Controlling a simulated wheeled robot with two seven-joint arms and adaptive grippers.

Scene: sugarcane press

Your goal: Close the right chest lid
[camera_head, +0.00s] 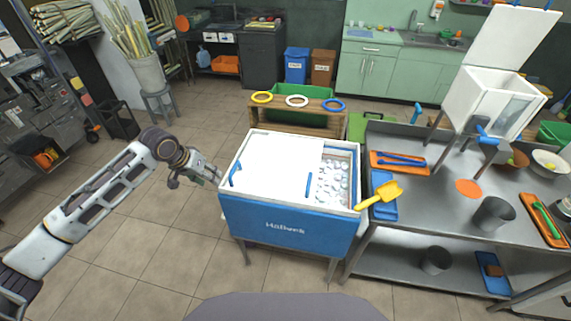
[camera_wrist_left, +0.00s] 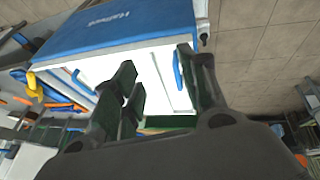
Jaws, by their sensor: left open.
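The blue and white chest (camera_head: 285,222) stands in the middle of the head view. White sliding lid panels (camera_head: 275,155) cover its left and middle part. One blue handle (camera_head: 235,174) is near the left edge, another (camera_head: 308,185) is near the right edge of the white panel. The right end is open and shows white ice (camera_head: 333,182). My left gripper (camera_head: 212,172) is open and empty, just left of the chest's left edge. In the left wrist view, its fingers (camera_wrist_left: 157,65) spread in front of the white lid (camera_wrist_left: 150,75). My right gripper is not in view.
A yellow scoop (camera_head: 382,194) rests by the chest's right rim. A steel table (camera_head: 430,210) with trays and a white press (camera_head: 490,95) stands close on the right. A wooden ring-toss crate (camera_head: 297,118) is behind. Floor at the left is free.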

